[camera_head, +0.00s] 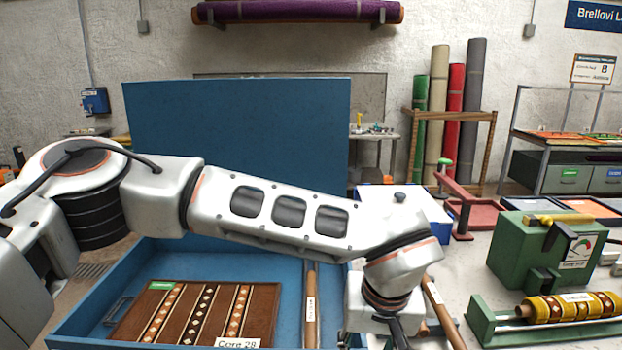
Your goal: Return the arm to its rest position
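My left arm (285,212) comes in from the left and reaches across the middle of the picture, over a blue tray (180,257). Its wrist bends down at the right, and my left gripper (394,332) is at the bottom edge, beside the tray's right side. The fingertips are cut off or hidden, so I cannot tell whether it is open or holds something. My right arm and gripper are not in view.
In the tray lie a brown patterned rug board (195,315) and a wooden-handled rod (310,310). A blue panel (236,125) stands behind. On the right are a green machine (522,252), a yellow patterned roller (575,308) and a red-armed stand (458,190).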

